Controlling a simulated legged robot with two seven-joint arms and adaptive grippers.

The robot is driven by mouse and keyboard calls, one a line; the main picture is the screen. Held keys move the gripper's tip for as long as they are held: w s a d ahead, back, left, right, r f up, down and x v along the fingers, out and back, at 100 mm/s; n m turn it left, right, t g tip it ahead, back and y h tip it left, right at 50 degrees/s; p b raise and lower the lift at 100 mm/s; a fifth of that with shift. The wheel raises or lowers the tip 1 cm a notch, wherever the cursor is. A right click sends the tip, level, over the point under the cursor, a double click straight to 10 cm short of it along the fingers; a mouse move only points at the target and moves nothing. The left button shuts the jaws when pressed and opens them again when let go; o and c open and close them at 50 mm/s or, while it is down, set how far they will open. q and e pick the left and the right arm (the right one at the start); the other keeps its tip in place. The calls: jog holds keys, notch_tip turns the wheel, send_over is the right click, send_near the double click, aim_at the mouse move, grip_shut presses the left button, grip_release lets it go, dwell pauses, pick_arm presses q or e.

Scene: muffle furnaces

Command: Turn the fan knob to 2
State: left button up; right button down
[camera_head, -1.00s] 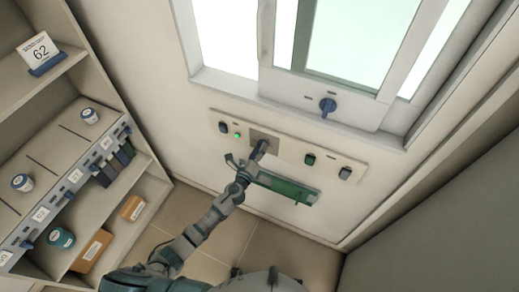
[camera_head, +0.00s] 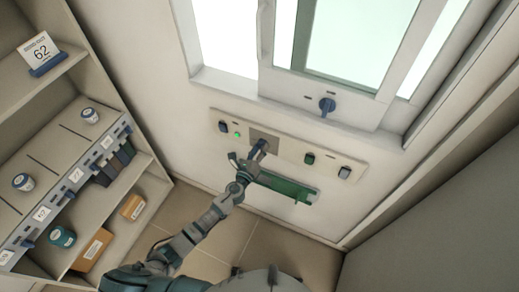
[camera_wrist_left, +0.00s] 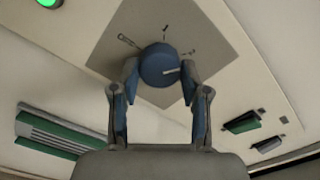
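The fan knob (camera_wrist_left: 159,65) is a round blue dial on a grey square plate (camera_wrist_left: 215,65) in the left wrist view. Its white pointer line faces right, slightly below the right-hand mark. Printed marks lie at its upper left, top and right. My left gripper (camera_wrist_left: 160,72) has one fingertip on each side of the knob; both appear to touch its rim. In the head view my left gripper (camera_head: 247,158) is at the grey plate (camera_head: 264,137) on the wall panel, and the knob is partly hidden. My right gripper is not in view.
A lit green light (camera_head: 237,134) and a switch (camera_head: 223,126) sit left of the plate, two more switches (camera_head: 310,158) (camera_head: 344,172) right. A green-handled bar (camera_head: 290,188) lies below. A blue window knob (camera_head: 327,105) is above. Shelves (camera_head: 70,150) stand left.

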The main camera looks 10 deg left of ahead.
pick_arm(q)
jog(key=o, duration=0.4)
jog(key=shift+s+f, duration=0.15)
jog(key=shift+f, duration=0.3)
jog(key=shift+r, duration=0.2)
jog(key=shift+r, duration=0.1)
jog(key=v, duration=1.1)
jog(key=shift+s+a, duration=0.15)
jog(key=shift+s, duration=0.25)
